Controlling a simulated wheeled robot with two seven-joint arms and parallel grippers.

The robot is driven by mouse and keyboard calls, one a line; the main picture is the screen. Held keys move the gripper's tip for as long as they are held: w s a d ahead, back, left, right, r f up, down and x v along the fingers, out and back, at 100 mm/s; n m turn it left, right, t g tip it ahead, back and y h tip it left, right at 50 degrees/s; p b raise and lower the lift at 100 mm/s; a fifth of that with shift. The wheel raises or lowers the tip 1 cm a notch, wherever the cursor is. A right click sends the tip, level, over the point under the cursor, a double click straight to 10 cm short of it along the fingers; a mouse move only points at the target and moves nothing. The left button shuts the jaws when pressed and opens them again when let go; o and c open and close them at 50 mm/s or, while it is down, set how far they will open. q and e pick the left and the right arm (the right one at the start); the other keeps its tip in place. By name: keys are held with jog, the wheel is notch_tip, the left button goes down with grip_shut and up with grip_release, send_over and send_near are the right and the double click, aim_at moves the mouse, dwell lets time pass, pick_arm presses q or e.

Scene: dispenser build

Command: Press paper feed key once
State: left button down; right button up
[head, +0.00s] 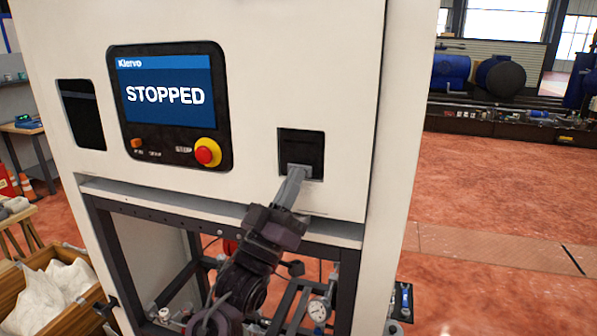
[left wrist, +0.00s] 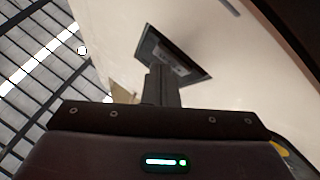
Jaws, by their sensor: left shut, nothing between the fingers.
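A black square unit (head: 302,140) is set into the white cabinet front, right of the control panel; it looks like a printer. It also shows in the left wrist view (left wrist: 185,58) as a dark panel. I cannot make out a paper feed key on it; the fingers cover its lower part. My left gripper (head: 298,169) is shut and empty, its fingertips at the lower edge of the black unit. In the left wrist view the closed fingers (left wrist: 160,80) point at the unit. I cannot tell whether they touch it. My right gripper is not in view.
The control panel's screen (head: 165,88) reads "STOPPED". A red button on a yellow collar (head: 208,152) and an orange switch (head: 136,143) sit below it. A dark opening (head: 82,114) is at the left. Below runs a ledge (head: 150,196) over an open frame with a gauge (head: 318,311).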

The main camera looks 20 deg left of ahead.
pick_arm(q)
jog(key=shift+s, duration=0.75)
jog(key=shift+s+a, duration=0.1)
jog(key=shift+s, duration=2.35)
